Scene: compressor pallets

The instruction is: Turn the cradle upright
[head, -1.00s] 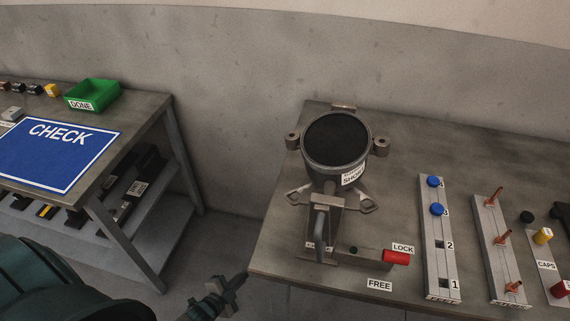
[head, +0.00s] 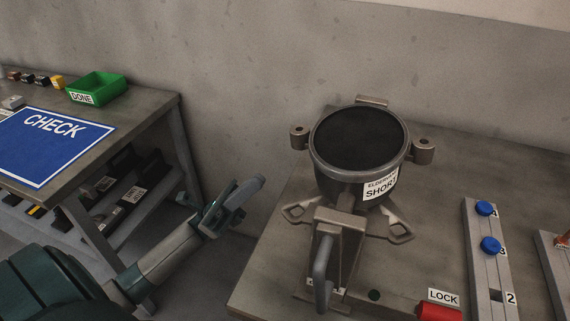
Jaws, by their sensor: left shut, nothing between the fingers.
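The cradle (head: 338,240) stands on the right-hand table and carries a round grey pot-like body with a dark open top (head: 358,137). A white label on the body reads "SHORT" in its lower line. A curved grey handle (head: 322,272) is at the cradle's front. A red part (head: 438,312) beside the "LOCK" label (head: 444,297) is cut by the lower edge. My left gripper (head: 250,192) is shut and empty, to the left of the cradle and apart from it. My right gripper is out of view.
A grey rail (head: 476,222) with blue caps stands right of the cradle. The left bench holds a blue "CHECK" mat (head: 40,160) and a green "DONE" bin (head: 97,92). A gap separates bench and table. A wall is behind.

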